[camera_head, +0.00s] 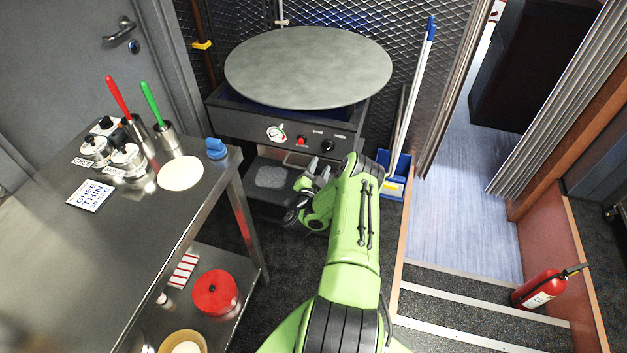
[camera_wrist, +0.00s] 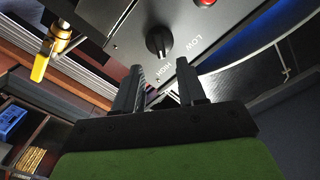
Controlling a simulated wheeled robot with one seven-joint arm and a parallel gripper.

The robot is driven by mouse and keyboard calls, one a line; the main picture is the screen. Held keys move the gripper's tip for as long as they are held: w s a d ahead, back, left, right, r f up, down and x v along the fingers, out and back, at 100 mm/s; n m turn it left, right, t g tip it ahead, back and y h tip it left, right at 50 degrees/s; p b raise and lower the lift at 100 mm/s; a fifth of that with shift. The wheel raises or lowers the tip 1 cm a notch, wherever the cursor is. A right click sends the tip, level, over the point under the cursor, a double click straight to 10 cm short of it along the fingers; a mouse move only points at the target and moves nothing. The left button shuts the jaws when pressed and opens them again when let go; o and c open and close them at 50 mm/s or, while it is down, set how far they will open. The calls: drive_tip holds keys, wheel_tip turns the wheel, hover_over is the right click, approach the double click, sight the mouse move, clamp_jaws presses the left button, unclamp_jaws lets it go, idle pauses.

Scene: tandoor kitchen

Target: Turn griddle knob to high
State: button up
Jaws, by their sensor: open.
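The griddle is a large round grey plate (camera_head: 308,65) on a dark metal stand. Its front panel carries a black knob (camera_head: 327,146), which also shows in the wrist view (camera_wrist: 159,41). The words LOW and HIGH are printed beside the knob; I cannot tell for sure which way it points. My gripper (camera_wrist: 161,84) is open and empty, with its two dark fingers apart. The fingertips are near the panel by the HIGH label, apart from the knob.
A red button (camera_head: 302,141) and a round gauge (camera_head: 276,133) sit left of the knob. A steel table (camera_head: 60,240) stands at the left. A blue bucket (camera_head: 396,172) with a long-handled mop is right of the stand. A fire extinguisher (camera_head: 540,289) stands by the steps.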

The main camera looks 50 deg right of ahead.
drive_tip(key=p+v, duration=0.8)
drive_tip(key=p, duration=0.4)
drive_tip(key=shift+s+a, duration=0.2)
drive_tip(key=shift+a, duration=0.1)
drive_tip(key=shift+f, duration=0.1)
